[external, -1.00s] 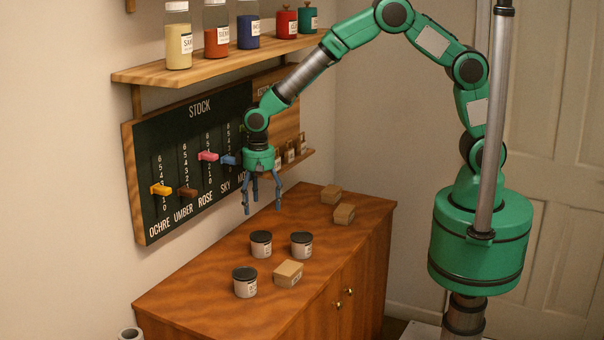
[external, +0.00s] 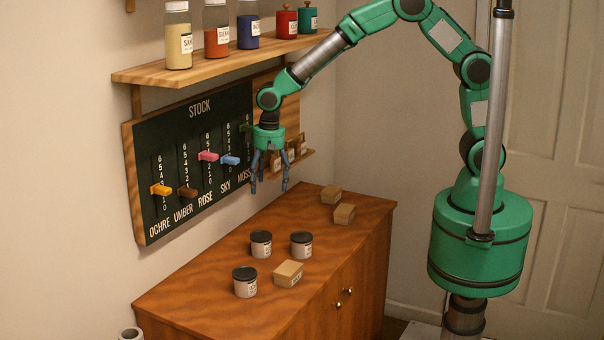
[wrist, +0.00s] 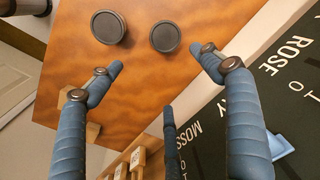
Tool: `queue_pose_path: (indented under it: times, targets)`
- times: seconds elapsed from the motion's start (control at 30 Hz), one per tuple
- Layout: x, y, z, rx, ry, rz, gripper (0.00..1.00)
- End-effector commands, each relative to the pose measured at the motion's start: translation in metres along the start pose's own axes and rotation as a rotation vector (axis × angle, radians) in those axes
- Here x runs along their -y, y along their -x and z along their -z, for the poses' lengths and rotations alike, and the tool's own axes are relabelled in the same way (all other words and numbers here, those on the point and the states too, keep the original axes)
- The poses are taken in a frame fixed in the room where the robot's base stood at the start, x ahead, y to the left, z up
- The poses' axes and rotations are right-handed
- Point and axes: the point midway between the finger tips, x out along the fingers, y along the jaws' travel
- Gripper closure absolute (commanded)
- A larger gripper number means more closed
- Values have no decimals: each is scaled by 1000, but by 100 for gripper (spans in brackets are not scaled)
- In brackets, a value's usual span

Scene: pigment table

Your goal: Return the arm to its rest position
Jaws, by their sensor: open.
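My green arm reaches in from the right in the external view. My gripper (external: 270,182) hangs fingers down above the back of the wooden cabinet, in front of the right end of the stock board (external: 175,218). Its blue fingers are spread and hold nothing. In the wrist view my gripper (wrist: 160,75) shows spread fingers with the cabinet top (wrist: 165,75) below. The sky slider (external: 230,160) shows just left of my gripper, apart from it.
Several black-lidded jars, one of them at the front (external: 245,283), and a labelled box (external: 288,274) stand on the cabinet (external: 215,300). More small boxes (external: 344,214) are at its back right. A shelf of pigment jars (external: 200,66) is above the board.

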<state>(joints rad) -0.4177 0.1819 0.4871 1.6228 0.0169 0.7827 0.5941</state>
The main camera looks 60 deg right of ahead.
Motion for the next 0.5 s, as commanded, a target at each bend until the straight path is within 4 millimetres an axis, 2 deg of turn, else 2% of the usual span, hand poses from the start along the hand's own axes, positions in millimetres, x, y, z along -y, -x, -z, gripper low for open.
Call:
queue_pose_path:
  times: [0.03,0.2,0.37,0.5]
  targets:
    - [-9,16,0,-18,8,13,21]
    - [-38,60,-6,-63,52,43,21]
    - [-63,94,-15,-105,88,66,21]
    - [-90,125,-26,-136,99,72,21]
